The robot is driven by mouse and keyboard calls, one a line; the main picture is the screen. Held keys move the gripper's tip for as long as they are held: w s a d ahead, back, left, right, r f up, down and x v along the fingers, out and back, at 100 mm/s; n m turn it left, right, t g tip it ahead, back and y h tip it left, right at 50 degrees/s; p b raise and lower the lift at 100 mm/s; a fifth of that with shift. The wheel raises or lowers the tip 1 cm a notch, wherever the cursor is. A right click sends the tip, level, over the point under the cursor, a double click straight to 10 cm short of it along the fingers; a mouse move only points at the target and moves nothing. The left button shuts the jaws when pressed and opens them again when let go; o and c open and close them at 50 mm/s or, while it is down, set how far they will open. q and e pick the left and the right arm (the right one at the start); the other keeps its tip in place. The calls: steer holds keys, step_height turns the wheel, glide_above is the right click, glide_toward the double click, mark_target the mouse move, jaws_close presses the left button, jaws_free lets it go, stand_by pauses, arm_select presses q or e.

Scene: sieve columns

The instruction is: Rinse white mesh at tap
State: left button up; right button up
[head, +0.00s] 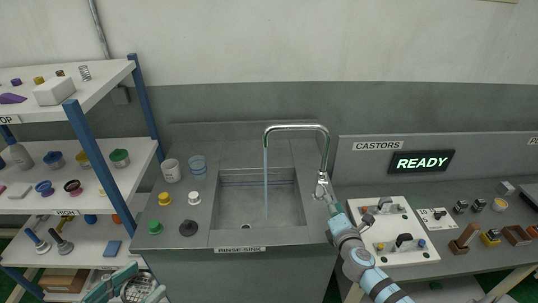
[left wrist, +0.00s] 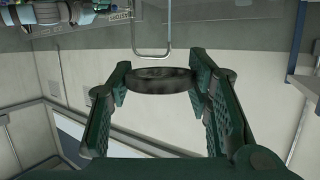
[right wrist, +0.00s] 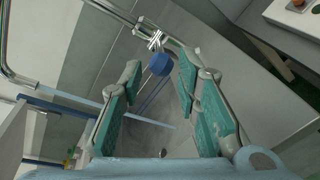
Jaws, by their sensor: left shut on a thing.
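The sink (head: 228,232), labelled RINSE SINK, has a tall curved tap (head: 297,127). A thin pale-blue stream (head: 266,180) falls from the spout into the basin. My left gripper (head: 137,287) is low at the left, in front of the counter and away from the stream. It is shut on a round mesh piece (left wrist: 160,80), which looks like a dark, mottled disc in the left wrist view; I cannot tell its white colour. My right gripper (right wrist: 158,72) is at the tap's base, fingers apart. A blue tap knob (right wrist: 159,64) lies between or just beyond its fingertips.
A loaded shelf rack (head: 84,140) stands at the left. A white panel (head: 395,232) and a READY sign (head: 422,162) are at the right.

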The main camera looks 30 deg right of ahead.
arm_select(q)
steer(key=shift+s, duration=0.1)
arm_select(e)
steer(key=v, duration=0.2)
steer(key=shift+s+a+r, duration=0.1)
steer(key=shift+s+a, duration=0.1)
steer(key=shift+s, duration=0.15)
